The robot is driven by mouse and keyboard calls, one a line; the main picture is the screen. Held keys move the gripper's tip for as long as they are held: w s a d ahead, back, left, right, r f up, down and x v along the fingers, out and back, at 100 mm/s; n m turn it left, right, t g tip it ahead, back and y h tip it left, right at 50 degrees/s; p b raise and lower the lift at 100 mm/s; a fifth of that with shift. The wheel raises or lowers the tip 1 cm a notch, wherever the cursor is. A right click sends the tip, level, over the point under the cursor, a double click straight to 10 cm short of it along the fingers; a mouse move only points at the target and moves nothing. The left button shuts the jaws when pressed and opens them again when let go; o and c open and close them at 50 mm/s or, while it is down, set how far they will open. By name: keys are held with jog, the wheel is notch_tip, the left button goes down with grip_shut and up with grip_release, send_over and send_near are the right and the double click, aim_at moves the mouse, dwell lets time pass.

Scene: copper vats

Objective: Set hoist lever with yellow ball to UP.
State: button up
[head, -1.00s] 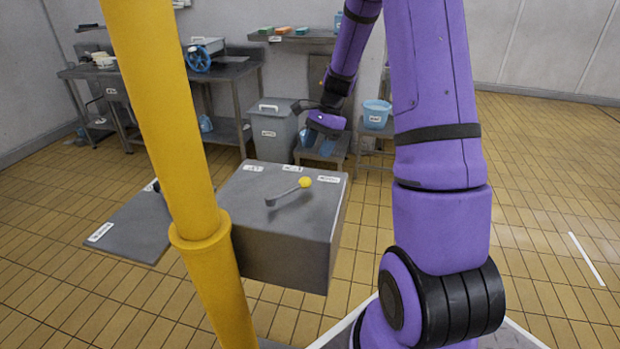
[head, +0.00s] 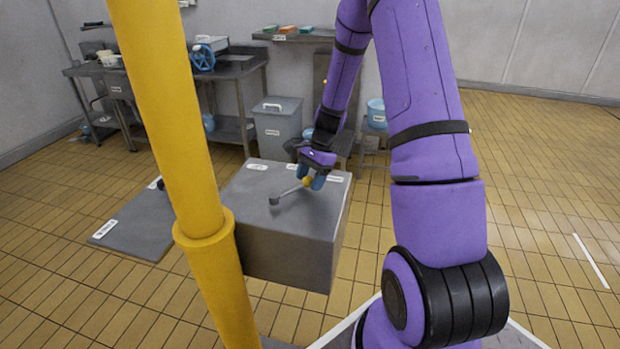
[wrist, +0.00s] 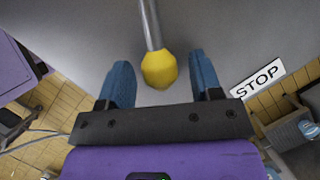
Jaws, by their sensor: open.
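The hoist lever (head: 288,195) is a grey rod with a yellow ball (head: 307,181) at its end, on top of a grey box (head: 290,245). It leans toward the right of the box in the head view. My gripper (head: 314,182) is open at the ball, its blue fingers pointing down. In the wrist view the yellow ball (wrist: 158,69) sits between the two blue fingers (wrist: 160,85), with a gap on each side. A STOP label (wrist: 258,78) lies right of the ball there. The box's other labels are too small to read or partly hidden by my gripper.
A yellow post (head: 170,130) stands in front, left of the box. A grey panel (head: 140,225) with a label lies left of the box. Behind are a grey bin (head: 277,130), a metal table (head: 235,75) and a blue bucket (head: 376,112). Tiled floor at the right is open.

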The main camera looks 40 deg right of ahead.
grip_shut()
jog(key=shift+w, duration=0.1)
